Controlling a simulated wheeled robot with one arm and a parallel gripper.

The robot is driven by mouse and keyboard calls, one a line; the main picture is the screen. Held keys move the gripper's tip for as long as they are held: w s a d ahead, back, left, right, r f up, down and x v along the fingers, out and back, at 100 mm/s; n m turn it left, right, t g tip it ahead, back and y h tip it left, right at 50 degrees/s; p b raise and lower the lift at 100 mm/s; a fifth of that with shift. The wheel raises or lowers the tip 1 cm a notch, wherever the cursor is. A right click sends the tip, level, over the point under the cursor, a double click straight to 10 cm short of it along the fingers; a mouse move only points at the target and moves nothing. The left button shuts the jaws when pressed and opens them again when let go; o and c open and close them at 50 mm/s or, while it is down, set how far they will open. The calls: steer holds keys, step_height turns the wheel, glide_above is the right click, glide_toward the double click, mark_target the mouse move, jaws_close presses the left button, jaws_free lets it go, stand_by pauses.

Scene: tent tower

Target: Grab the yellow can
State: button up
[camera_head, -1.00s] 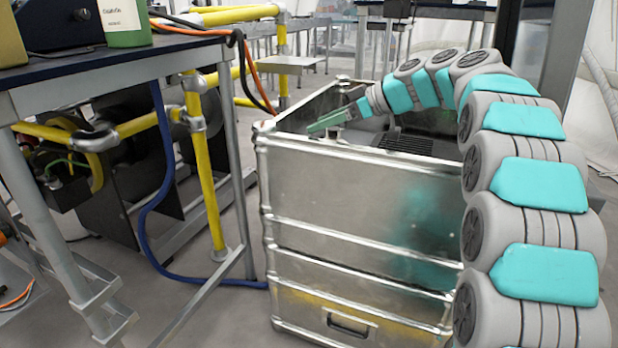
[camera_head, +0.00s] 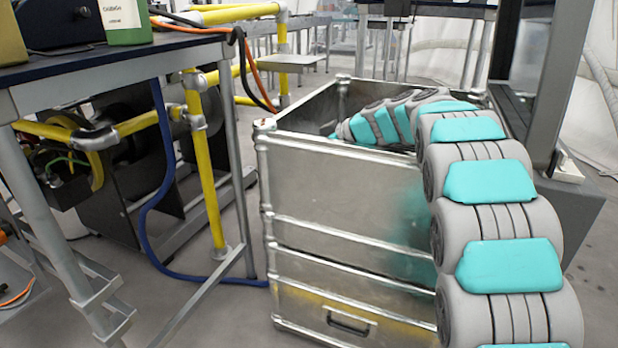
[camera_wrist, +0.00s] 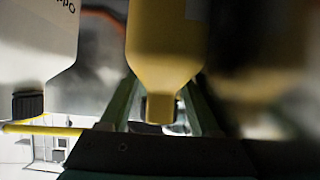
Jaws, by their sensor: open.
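A yellow can (camera_wrist: 165,45) with a tapered neck and a cap shows in the upper middle of the wrist view. The cap end points down in that picture. My gripper (camera_wrist: 161,98) is open, with its green fingers on either side of the can's neck. I cannot tell whether they touch it. In the head view my gripper is hidden inside the metal crate (camera_head: 345,190), behind its front wall. The can is not visible inside the crate in that view.
A dark blurred shape fills the right. In the head view, a table (camera_head: 120,67) at left holds a green-and-white bottle (camera_head: 126,20) and a yellow container (camera_head: 11,38).

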steer(key=shift+w+a+f, duration=0.1)
steer(key=shift+a+f, duration=0.1)
steer(key=shift+a, duration=0.05)
jaws_close()
steer(key=shift+f, duration=0.1)
